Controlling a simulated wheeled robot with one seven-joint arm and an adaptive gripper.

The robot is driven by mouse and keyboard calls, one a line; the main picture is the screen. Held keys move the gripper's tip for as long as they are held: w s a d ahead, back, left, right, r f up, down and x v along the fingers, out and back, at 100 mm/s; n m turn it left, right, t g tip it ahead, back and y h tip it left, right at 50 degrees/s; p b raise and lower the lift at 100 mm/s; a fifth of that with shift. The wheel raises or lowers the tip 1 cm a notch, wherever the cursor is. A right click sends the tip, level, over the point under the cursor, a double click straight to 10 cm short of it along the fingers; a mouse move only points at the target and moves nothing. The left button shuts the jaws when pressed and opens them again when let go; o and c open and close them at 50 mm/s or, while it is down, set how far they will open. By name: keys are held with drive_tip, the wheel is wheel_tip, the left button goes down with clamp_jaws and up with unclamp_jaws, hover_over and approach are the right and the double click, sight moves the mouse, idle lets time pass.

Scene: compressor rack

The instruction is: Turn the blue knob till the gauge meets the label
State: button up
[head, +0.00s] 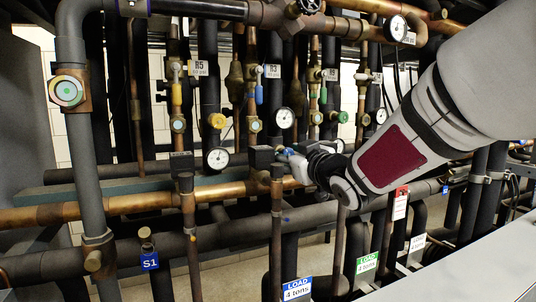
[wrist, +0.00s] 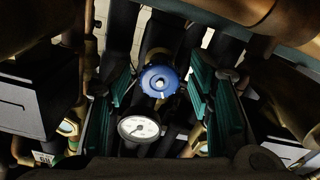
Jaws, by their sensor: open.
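The blue knob (wrist: 159,81) shows in the wrist view between the two teal-padded fingers of my gripper (wrist: 161,86). The fingers stand apart, with a visible gap on each side of the knob. A white-faced round gauge (wrist: 139,128) sits just below the knob in that view; its reading is too small to make out. In the head view my gripper (head: 288,156) reaches in from the right among the pipes, and a small bit of blue shows at its tip. White pressure labels, including one at the middle (head: 272,71), hang on the upper pipes.
A yellow knob (head: 217,120) and a green knob (head: 342,117) sit on neighbouring pipes. Other gauges are at the lower left (head: 217,158) and top right (head: 396,28). A copper pipe (head: 130,203) crosses below. Dark boxes flank my fingers in the wrist view.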

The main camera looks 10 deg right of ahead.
drive_tip(key=s+d, duration=0.2)
drive_tip(key=s, duration=0.9)
drive_tip(key=shift+s+d, duration=0.15)
drive_tip(key=s+d+f+m+g+h, duration=0.3)
drive_tip(key=s+f+m+g+h, duration=0.3)
drive_tip(key=s, duration=0.4)
drive_tip(key=s+a+f+g+y, duration=0.1)
drive_tip(key=s+f+g, duration=0.1)
drive_tip(key=s, duration=0.2)
drive_tip(key=s+a+f+g, duration=0.2)
drive_tip(key=s+f, duration=0.1)
drive_tip(key=s, duration=0.2)
drive_tip(key=s+a+f+g+y, duration=0.1)
drive_tip(key=s+a+f+g, duration=0.1)
drive_tip(key=s, duration=0.3)
drive_tip(key=shift+s+a+f+y, duration=0.1)
drive_tip(key=shift+s+f+y, duration=0.2)
drive_tip(key=shift+f, duration=0.15)
drive_tip(key=shift+w, duration=0.1)
idle(0.7)
